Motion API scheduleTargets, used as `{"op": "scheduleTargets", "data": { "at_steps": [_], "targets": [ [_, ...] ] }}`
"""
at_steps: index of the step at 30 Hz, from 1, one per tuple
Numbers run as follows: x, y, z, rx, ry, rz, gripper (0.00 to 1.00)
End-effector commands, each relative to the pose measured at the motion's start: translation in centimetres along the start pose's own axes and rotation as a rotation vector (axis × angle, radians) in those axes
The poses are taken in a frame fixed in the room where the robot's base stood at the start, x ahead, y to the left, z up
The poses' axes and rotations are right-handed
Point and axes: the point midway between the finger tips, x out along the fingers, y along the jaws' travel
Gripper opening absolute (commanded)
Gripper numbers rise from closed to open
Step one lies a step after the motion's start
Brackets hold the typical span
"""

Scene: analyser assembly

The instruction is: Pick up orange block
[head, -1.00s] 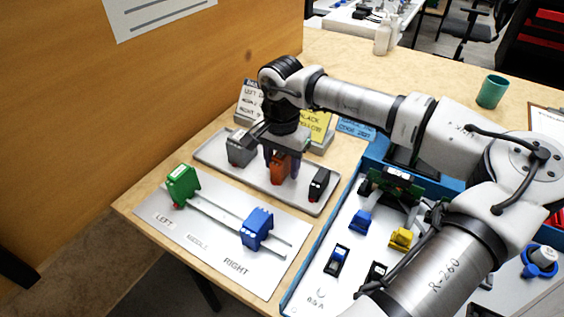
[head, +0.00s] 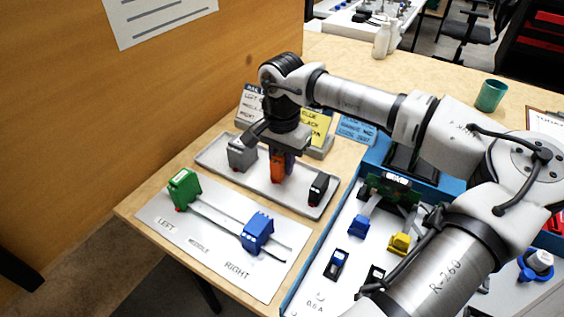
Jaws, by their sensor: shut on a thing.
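The orange block (head: 278,168) is upright at the grey tray (head: 222,174), in the middle between a grey block (head: 242,154) and a black block (head: 318,187). My gripper (head: 284,160) points down over the tray and is shut on the orange block. Its fingers cover part of the block's sides. I cannot tell whether the block's bottom touches the tray.
A white board (head: 208,262) marked LEFT, MIDDLE and RIGHT carries a green block (head: 183,188) and a blue block (head: 257,231) on a rail. A blue-edged tray with small parts lies to the right. Label cards stand behind the grey tray.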

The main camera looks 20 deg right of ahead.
Motion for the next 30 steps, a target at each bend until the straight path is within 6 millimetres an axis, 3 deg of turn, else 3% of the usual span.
{"op": "scheduleTargets", "data": {
  "at_steps": [18, 24, 30],
  "targets": [
    [-18.2, 0.0, 0.0, 0.0, 0.001, 0.0, 0.0],
    [-22.7, 0.0, 0.0, 0.0, 0.0, -0.001, 0.0],
    [-25.2, 0.0, 0.0, -0.001, 0.0, 0.001, 0.0]
  ]
}}
